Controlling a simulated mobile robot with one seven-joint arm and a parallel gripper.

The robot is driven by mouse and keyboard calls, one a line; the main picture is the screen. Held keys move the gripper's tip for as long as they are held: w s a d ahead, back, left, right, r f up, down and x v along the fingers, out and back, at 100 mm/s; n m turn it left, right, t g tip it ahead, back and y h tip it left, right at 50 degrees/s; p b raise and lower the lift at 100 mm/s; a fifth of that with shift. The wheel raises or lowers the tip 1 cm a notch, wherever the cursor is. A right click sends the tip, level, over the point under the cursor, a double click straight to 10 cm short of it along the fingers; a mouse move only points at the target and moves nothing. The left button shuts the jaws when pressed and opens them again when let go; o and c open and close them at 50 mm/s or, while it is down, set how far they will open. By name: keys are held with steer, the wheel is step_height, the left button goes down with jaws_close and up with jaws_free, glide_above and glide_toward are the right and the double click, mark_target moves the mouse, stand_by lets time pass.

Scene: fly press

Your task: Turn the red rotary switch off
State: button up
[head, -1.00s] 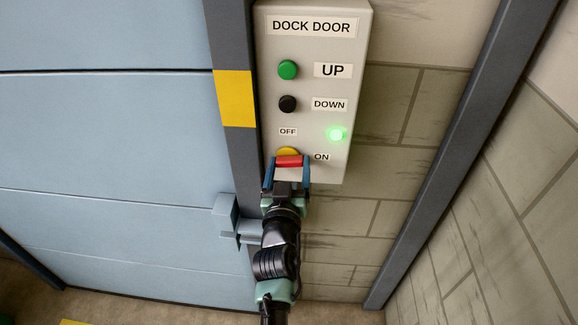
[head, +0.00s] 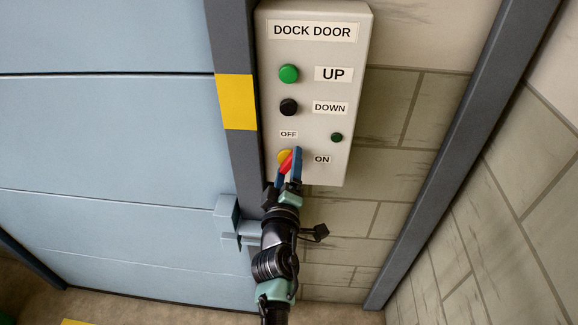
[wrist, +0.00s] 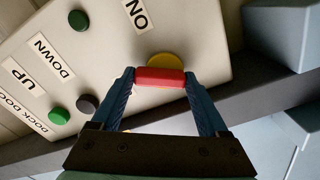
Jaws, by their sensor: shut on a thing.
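The red rotary switch (head: 286,162) sits on a yellow disc (head: 283,156) at the bottom of the grey dock door box. In the head view its red handle is tilted, its upper end to the right. My gripper (head: 289,160) is shut on the handle, with blue fingers at its two ends; they hide part of it. In the wrist view the red handle (wrist: 160,77) lies between both fingertips, in front of the yellow disc (wrist: 165,58). The OFF label (head: 289,134) is above the switch and the ON label (head: 322,159) is to its right. The indicator lamp (head: 336,138) is dark green and unlit.
The box (head: 345,60) also carries a green UP button (head: 288,74) and a black DOWN button (head: 288,107). A blue door (head: 110,130) is at left, with a grey bracket (head: 228,215) beside my arm. The block wall (head: 385,150) at right is clear.

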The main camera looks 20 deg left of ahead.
steer(key=n, duration=0.5)
steer(key=shift+a+n+p, duration=0.15)
steer(key=shift+n+p, duration=0.15)
stand_by(0.5)
steer(key=o, duration=1.2)
steer(key=shift+o, duration=0.2)
steer(key=shift+s, duration=0.15)
steer(key=p+v, duration=0.4)
steer(key=v, duration=0.8)
steer(key=shift+s, duration=0.4)
steer(key=shift+r, duration=0.15)
